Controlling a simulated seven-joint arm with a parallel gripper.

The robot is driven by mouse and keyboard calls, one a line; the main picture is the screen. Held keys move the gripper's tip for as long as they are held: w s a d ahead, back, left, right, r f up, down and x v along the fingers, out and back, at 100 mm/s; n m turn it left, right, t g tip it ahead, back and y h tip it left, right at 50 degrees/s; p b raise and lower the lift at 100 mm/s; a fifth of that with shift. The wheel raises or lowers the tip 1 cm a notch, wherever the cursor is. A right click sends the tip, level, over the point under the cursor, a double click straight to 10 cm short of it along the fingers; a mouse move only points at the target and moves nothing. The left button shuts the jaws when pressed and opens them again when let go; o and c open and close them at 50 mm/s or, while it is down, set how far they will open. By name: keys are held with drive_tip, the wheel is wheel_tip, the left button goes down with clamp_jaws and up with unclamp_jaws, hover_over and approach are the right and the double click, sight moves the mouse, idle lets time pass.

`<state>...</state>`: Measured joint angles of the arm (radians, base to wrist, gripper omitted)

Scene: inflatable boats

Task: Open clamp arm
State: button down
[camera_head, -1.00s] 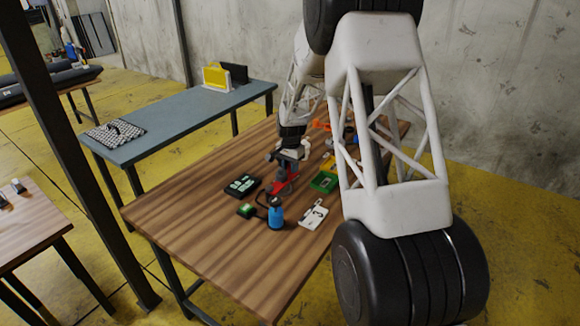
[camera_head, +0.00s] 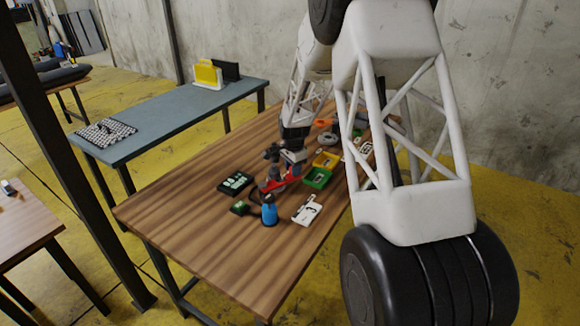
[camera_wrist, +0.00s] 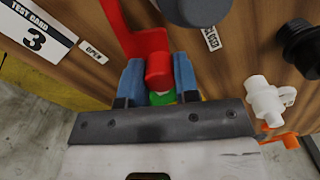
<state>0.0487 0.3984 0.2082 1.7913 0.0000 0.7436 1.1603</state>
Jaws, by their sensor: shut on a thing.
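The red clamp arm (camera_wrist: 157,62) runs from the top of the wrist view down between my gripper's blue fingers. My gripper (camera_wrist: 158,82) is shut on its rounded red end, with one finger on each side. A small green patch shows just below that end. An "OPEN" label (camera_wrist: 93,52) lies left of the arm and a "CLOSED" label (camera_wrist: 211,38) lies right of it. In the head view the red clamp (camera_head: 274,184) sits on the wooden table, just below my gripper (camera_head: 293,167). The clamp's pivot is not clear.
A blue pump-like object (camera_head: 269,213), a dark panel (camera_head: 236,182), a white card (camera_head: 307,209) and green (camera_head: 318,178) and yellow (camera_head: 326,160) trays surround the clamp. A white valve-like part (camera_wrist: 265,100) is close to my gripper's right. The table's near-left part (camera_head: 190,230) is clear.

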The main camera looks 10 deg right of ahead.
drive_tip(key=shift+s+d+m, duration=0.25)
drive_tip(key=shift+s+m, duration=0.75)
drive_tip(key=shift+s, duration=0.1)
drive_tip(key=shift+s+d+m, duration=0.2)
drive_tip(key=shift+s+m, duration=0.8)
drive_tip(key=shift+s, duration=0.1)
drive_tip(key=shift+s+a+m, duration=0.15)
drive_tip(key=shift+s+m, duration=0.7)
drive_tip(key=shift+s, duration=0.1)
drive_tip(key=shift+s+a+m, duration=0.1)
drive_tip(key=shift+s+m, duration=0.75)
drive_tip(key=shift+s, duration=0.05)
drive_tip(key=c, duration=0.9)
unclamp_jaws()
drive_tip(key=shift+o, duration=0.2)
drive_tip(key=shift+r, duration=0.15)
wheel_tip(320, 180, up, 8)
drive_tip(key=shift+f, duration=0.25)
drive_tip(key=shift+s+r, duration=0.1)
drive_tip(key=shift+s, duration=0.05)
